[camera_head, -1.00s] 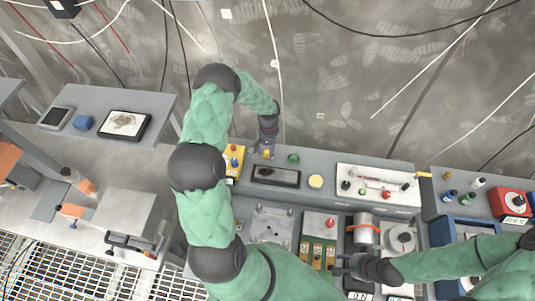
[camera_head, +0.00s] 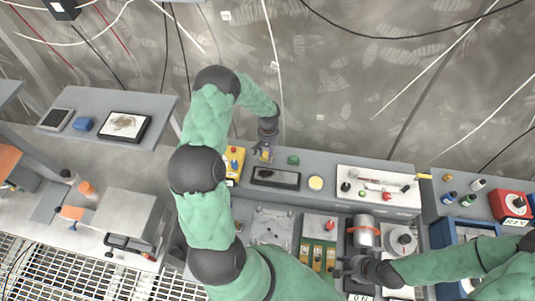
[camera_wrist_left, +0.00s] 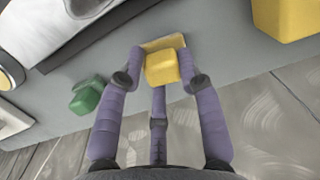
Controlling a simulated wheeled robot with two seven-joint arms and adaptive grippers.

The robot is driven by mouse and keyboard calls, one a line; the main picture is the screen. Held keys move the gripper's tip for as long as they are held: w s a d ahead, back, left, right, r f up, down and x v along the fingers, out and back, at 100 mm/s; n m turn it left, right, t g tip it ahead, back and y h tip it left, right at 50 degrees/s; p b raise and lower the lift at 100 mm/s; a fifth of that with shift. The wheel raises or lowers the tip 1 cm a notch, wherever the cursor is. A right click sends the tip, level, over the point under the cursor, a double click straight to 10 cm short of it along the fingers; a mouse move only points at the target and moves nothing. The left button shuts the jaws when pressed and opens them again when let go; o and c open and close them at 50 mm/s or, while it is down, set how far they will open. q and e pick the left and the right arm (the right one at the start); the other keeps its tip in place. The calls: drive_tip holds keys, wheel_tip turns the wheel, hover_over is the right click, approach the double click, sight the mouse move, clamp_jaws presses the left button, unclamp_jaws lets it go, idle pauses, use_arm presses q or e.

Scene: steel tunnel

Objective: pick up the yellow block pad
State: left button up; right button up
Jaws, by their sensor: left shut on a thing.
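The yellow block pad (camera_wrist_left: 161,69) shows in the left wrist view as a small yellow block, with a flatter yellow part behind it. It also shows in the head view as a small yellow patch (camera_head: 266,155) at the back of the bench. My left gripper (camera_wrist_left: 161,72) has purple fingers on both sides of the block and is shut on it. In the head view the left gripper (camera_head: 263,148) is small at the bench's back edge. I cannot tell whether the block is clear of the bench. My right gripper (camera_head: 345,266) is low in the head view, away from the block; its finger opening is unclear.
A yellow box with buttons (camera_head: 234,163) stands left of the left gripper. A white board with small parts (camera_head: 376,188) lies further right. The wall is behind.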

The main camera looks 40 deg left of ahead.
use_arm(q)
wheel_tip(320, 180, up, 2)
drive_tip(key=shift+r+b, duration=0.2)
drive_tip(key=shift+b, duration=0.1)
drive_tip(key=s+d+r, duration=0.1)
drive_tip(key=r, duration=0.1)
drive_tip(key=s+d+r, duration=0.1)
drive_tip(key=r, duration=0.1)
drive_tip(key=s+d+r, duration=0.1)
drive_tip(key=r, duration=0.1)
drive_tip(key=shift+s+d, duration=0.2)
drive_tip(key=shift+d, duration=0.15)
drive_tip(key=s+d+r, duration=0.1)
drive_tip(key=s+d, duration=0.1)
drive_tip(key=s+d+r+b, duration=0.1)
drive_tip(key=s+d, duration=0.1)
drive_tip(key=s+d+r, duration=0.2)
drive_tip(key=shift+s+d, duration=0.1)
drive_tip(key=shift+d, duration=0.2)
drive_tip(key=shift+c, duration=0.5)
